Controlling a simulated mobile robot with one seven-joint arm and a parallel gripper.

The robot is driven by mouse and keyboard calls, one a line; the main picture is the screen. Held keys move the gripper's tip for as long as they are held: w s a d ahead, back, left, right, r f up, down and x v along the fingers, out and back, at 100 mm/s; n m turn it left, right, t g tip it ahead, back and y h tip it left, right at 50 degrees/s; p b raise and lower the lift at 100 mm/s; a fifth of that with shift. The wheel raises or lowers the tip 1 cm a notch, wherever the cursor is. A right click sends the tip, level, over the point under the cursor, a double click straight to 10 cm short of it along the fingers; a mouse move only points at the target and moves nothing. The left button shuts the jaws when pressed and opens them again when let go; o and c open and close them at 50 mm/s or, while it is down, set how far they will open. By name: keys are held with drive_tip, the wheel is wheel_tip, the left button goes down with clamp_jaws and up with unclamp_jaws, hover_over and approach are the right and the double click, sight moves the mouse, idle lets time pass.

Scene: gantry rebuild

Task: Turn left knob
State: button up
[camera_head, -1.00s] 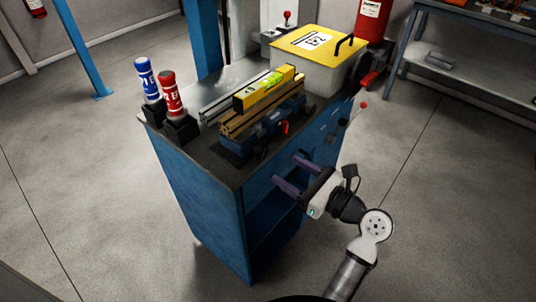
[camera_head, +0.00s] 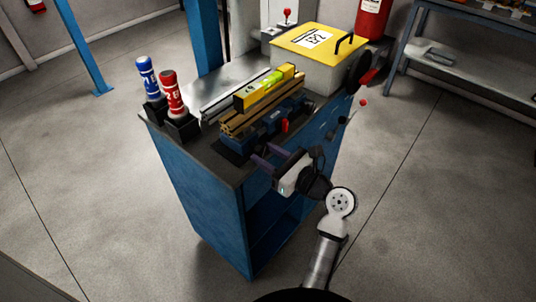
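A small red knob (camera_head: 285,125) sits on the front of the blue clamp-like fixture (camera_head: 262,134) on the workbench top. It is the leftmost knob-like part I can make out. A red ball (camera_head: 364,102) shows further right, by the bench's far end. My gripper (camera_head: 263,154) is at the bench's front edge, just below and left of the red knob. Its two purple fingers are apart, with nothing seen between them. They point toward the bench, and the white gripper body hides part of the bench front. I cannot tell whether the fingers touch anything.
A yellow level (camera_head: 264,88) lies on wooden-looking bars over the fixture. Blue (camera_head: 149,78) and red (camera_head: 172,92) bottles stand in black holders at left. A yellow-lidded box (camera_head: 318,45) and black handwheel (camera_head: 357,70) are at the back right. Open floor lies in front.

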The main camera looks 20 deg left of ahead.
drive_tip(key=c, duration=0.4)
drive_tip(key=shift+n+p, duration=0.4)
drive_tip(key=shift+n, duration=2)
drive_tip(key=o, duration=1)
drive_tip(key=shift+d, duration=0.15)
drive_tip(key=b+v, duration=0.2)
drive_tip(key=v, duration=1.1)
drive_tip(key=shift+s+d+b, duration=0.1)
drive_tip(key=shift+d+b, duration=0.2)
drive_tip(key=shift+b, duration=0.1)
